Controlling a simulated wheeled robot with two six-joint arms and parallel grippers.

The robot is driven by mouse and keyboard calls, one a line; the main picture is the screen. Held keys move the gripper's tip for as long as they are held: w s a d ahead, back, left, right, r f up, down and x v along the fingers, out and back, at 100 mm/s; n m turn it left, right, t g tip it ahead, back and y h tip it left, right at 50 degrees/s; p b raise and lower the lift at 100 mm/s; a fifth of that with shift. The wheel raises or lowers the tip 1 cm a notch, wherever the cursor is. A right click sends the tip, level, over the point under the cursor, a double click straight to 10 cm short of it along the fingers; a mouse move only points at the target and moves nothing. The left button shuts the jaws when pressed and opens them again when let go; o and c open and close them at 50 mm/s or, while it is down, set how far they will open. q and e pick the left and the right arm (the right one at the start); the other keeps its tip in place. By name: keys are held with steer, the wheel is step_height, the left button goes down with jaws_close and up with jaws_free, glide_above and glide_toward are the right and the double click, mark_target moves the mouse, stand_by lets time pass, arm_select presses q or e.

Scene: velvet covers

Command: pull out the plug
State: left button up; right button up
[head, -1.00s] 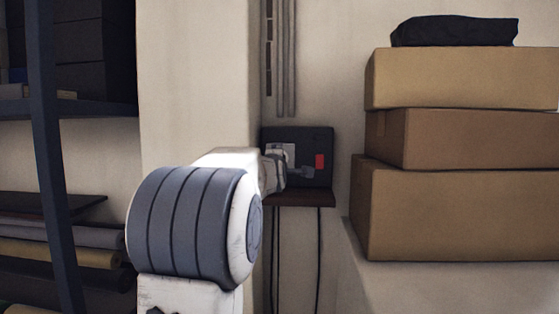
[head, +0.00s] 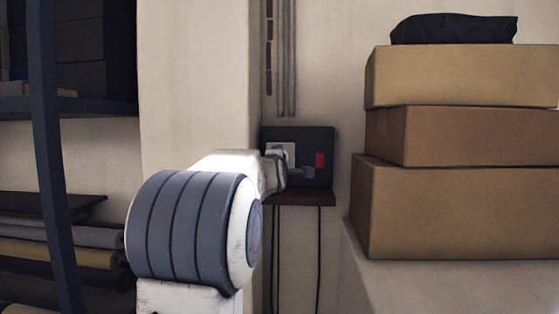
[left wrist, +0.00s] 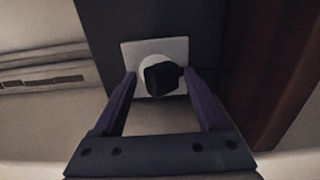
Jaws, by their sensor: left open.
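A black plug (left wrist: 162,78) sits in a round white socket on a square white plate (left wrist: 128,52) in the left wrist view. My left gripper (left wrist: 160,80) is open, with one finger on each side of the plug and a gap showing on the left. I cannot tell whether the right finger touches the plug. In the head view the white plate (head: 289,150) is on a dark panel (head: 305,142). My left arm hides most of the plug there, and the gripper (head: 302,172) shows only in part. My right gripper is not in view.
A red patch (head: 320,160) is on the panel's right side. A dark brown shelf (head: 300,199) lies under the panel, with black cables (head: 319,255) hanging below. Stacked cardboard boxes (head: 460,205) stand at right. A dark rack (head: 50,150) with fabric rolls stands at left.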

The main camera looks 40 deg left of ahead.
arm_select(q)
steer(key=shift+f, duration=0.35)
steer(key=shift+f+b, duration=0.1)
steer(key=shift+b, duration=0.35)
jaws_close()
stand_by(0.3)
